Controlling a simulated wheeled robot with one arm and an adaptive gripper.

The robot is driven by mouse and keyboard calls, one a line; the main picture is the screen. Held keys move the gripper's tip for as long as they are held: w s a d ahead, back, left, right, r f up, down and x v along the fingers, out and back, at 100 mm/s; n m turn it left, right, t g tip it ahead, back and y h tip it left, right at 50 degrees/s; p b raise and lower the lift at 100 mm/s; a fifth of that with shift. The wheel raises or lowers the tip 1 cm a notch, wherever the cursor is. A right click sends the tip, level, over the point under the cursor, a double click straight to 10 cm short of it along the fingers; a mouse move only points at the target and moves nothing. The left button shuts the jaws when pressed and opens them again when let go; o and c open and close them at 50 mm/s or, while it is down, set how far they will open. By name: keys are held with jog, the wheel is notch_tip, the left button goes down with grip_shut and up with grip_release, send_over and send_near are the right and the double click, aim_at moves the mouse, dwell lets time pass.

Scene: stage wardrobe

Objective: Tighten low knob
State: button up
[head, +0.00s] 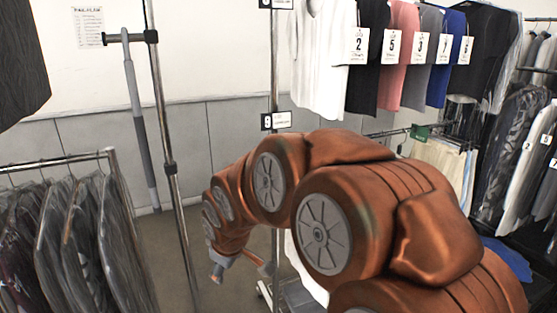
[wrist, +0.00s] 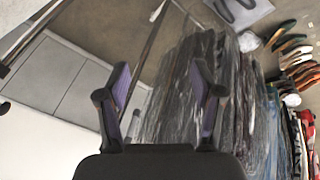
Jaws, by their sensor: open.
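A chrome upright (head: 160,100) stands left of my arm in the head view. It carries a black clamp (head: 150,37) high up and a small black collar or knob (head: 171,168) lower down; which of its parts turns is too small to tell. My gripper (head: 222,268) is at the end of my copper-coloured arm, low and to the right of the upright, partly hidden by the arm. In the wrist view my gripper (wrist: 162,82) is open, with nothing between its two fingers. Dark fittings (wrist: 4,72) show at the left edge there; I cannot tell whether one is the low knob.
A rail of plastic-covered garments (head: 75,240) stands at the left. Numbered shirts (head: 400,55) hang at the back right, with more covered clothes (head: 515,140) beyond. Some floor (head: 215,300) shows near the upright.

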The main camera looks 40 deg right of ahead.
jog(key=w+d+r+n+t+h, duration=0.1)
jog(key=w+d+r+n+t, duration=0.15)
jog(key=w+d, duration=0.6)
jog(key=w+d+r+n+t+h, duration=0.15)
jog(key=w+d+t, duration=0.25)
jog(key=w+d, duration=0.5)
jog(key=d+r+n+t+h+b, duration=0.1)
jog(key=d+r+n+t, duration=0.15)
jog(key=d, duration=0.75)
jog(key=d+r+n+t+h, duration=0.1)
jog(key=d+n+t, duration=0.25)
jog(key=d, duration=0.65)
jog(key=shift+p+x, duration=1.15)
jog(key=shift+x, duration=2.5)
jog(key=shift+d+f, duration=0.15)
jog(key=c, duration=1.1)
